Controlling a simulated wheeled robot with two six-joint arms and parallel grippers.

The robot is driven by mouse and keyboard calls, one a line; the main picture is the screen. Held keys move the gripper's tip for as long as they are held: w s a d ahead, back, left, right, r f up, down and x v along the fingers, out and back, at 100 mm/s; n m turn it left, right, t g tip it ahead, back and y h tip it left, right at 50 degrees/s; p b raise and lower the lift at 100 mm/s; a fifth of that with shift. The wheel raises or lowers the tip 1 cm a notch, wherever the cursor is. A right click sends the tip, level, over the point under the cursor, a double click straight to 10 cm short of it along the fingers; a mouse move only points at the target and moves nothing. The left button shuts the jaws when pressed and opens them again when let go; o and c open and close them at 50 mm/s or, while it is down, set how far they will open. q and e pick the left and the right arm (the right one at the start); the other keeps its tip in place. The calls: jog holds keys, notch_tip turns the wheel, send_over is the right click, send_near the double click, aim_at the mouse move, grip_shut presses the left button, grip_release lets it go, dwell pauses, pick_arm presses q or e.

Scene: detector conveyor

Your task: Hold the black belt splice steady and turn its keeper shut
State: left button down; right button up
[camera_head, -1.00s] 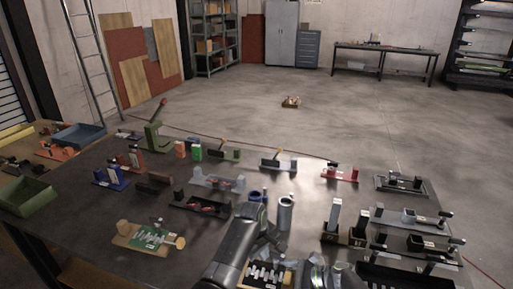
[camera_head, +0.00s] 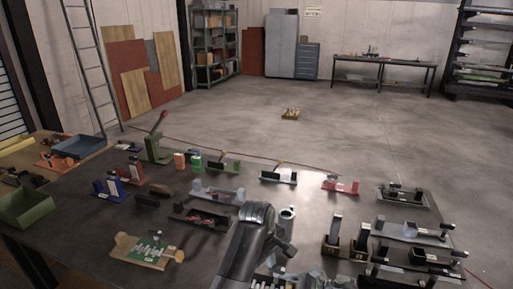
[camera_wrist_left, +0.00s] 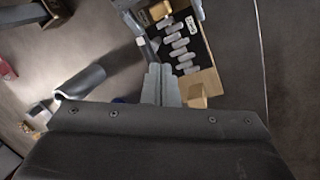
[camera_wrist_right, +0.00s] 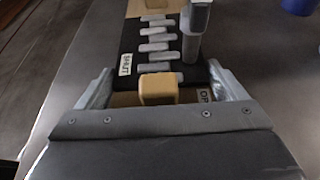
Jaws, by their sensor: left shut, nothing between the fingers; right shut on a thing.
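The black belt splice (camera_wrist_right: 160,40), with its row of grey lacing bars, lies on a tan wooden base. It shows in the left wrist view (camera_wrist_left: 182,45) and at the bottom edge of the head view (camera_head: 267,284). My right gripper (camera_wrist_right: 165,85) is shut on the tan block (camera_wrist_right: 158,89) at one end. The keeper (camera_wrist_right: 194,32), a grey lever with a pale tip, stands by one long side, away from the SHUT label (camera_wrist_right: 125,64). My left gripper (camera_wrist_left: 160,70) is shut and empty beside the splice, near the lever; contact is unclear.
A grey tube (camera_head: 287,222) stands just behind the splice. Another board with grey lacing (camera_head: 150,251) lies to the left. Several small fixtures, such as the red one (camera_head: 342,187), fill the table's back and right side. Bare tabletop (camera_head: 100,225) shows at left.

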aim_at(276, 274)
pick_arm(q)
jog(key=shift+s+d+f, duration=0.15)
jog(key=shift+s+f, duration=0.05)
jog(key=shift+f, duration=1.5)
jog(key=shift+s+d+f, duration=0.1)
jog(key=shift+s+f, duration=0.05)
jog(key=shift+f, duration=1.55)
jog(key=shift+w+d, duration=0.2)
jog(key=shift+w, duration=0.35)
jog(key=shift+w+a, duration=0.25)
jog(key=shift+a, duration=0.1)
jog(key=shift+w+a, duration=0.45)
jog(key=shift+w, duration=0.1)
jog(key=shift+w, duration=0.15)
jog(key=shift+a, duration=0.15)
